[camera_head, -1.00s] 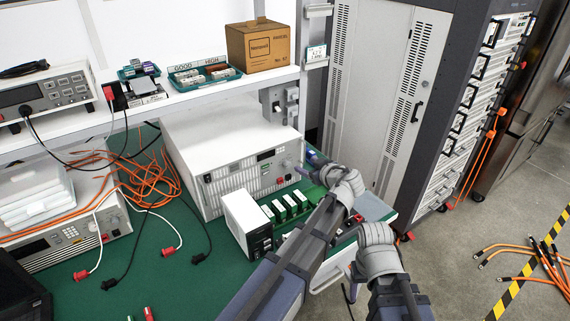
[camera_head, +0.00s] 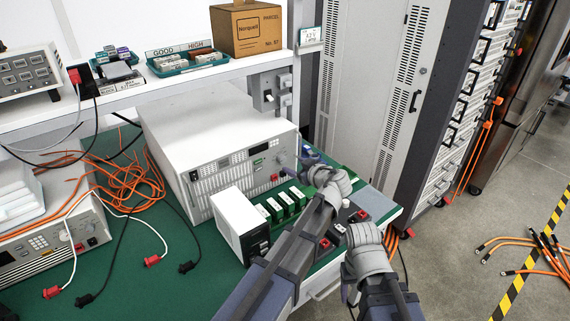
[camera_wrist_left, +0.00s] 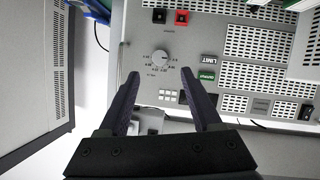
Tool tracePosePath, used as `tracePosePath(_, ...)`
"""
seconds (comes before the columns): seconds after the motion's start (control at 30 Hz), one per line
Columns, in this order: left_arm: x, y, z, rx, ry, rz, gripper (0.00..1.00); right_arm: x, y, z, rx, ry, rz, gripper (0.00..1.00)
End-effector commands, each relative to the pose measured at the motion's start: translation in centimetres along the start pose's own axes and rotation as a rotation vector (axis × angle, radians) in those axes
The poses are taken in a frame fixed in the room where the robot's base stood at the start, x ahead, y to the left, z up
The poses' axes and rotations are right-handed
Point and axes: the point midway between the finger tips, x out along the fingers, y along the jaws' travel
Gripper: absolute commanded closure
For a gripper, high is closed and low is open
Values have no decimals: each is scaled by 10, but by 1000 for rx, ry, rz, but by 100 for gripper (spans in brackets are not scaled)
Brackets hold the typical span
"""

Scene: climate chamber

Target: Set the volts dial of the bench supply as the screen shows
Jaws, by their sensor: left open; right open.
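The bench supply (camera_head: 215,130) is a big white box on the green bench, its front panel facing me. In the left wrist view its round grey dial (camera_wrist_left: 160,58) has a ring of printed numbers, too small to read. My left gripper (camera_head: 310,158) is close to the panel's right end. In the left wrist view the left gripper (camera_wrist_left: 160,73) is open and empty, its fingertips framing the dial from below, apparently apart from it. A small sign or screen (camera_head: 311,36) hangs at the shelf edge; its text is unclear. My right gripper (camera_head: 351,291) is open, low at the bench's front right.
Red and black terminals (camera_wrist_left: 170,17) sit beside the dial. A white box (camera_head: 228,220) and several green modules (camera_head: 286,200) stand before the supply. Orange cables (camera_head: 120,180) lie at left. A tall grey cabinet (camera_head: 360,90) stands at right.

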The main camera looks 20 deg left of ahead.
Motion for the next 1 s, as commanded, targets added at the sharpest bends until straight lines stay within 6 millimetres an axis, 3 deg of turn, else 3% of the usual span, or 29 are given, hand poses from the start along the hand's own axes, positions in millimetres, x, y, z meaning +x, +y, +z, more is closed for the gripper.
tracePosePath(0.3,49,0,2,-1,0,-2,34,20,-2,-1,0,0,0,36)
tracePosePath(0.5,69,0,1,0,0,-1,34,27,-3,-2,0,0,0,36)
tracePosePath(0.9,74,0,0,0,0,0,34,28,-3,-2,0,0,0,36)
tracePosePath(1.0,74,0,0,0,0,0,46,28,-3,-2,0,0,0,36)
